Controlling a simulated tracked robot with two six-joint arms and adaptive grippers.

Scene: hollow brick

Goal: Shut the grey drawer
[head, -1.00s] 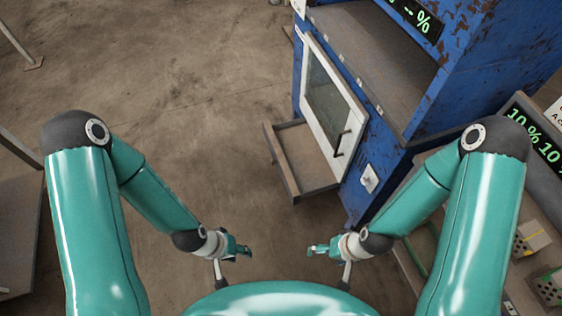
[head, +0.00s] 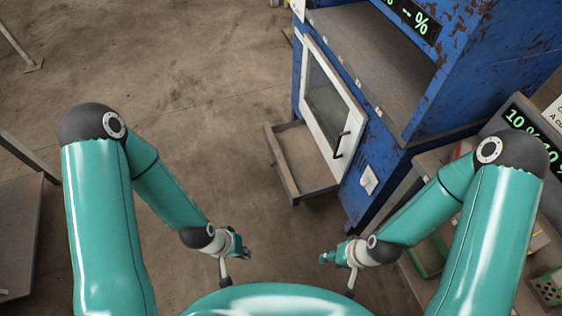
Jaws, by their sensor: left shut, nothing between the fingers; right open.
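The grey drawer (head: 288,177) sticks out, pulled open, from the lower part of the blue cabinet (head: 430,105), below a white-framed window door (head: 331,100). Its inside looks empty. My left gripper (head: 246,254) is shut and empty, held over the floor below and to the left of the drawer. My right gripper (head: 324,258) is open and empty, below the drawer in the picture. Both grippers are apart from the drawer.
Bare concrete floor (head: 150,70) lies to the left of the drawer. A bench with a green-edged tray (head: 430,256) and a display (head: 527,125) stands at the right. A grey table (head: 20,235) is at the left edge.

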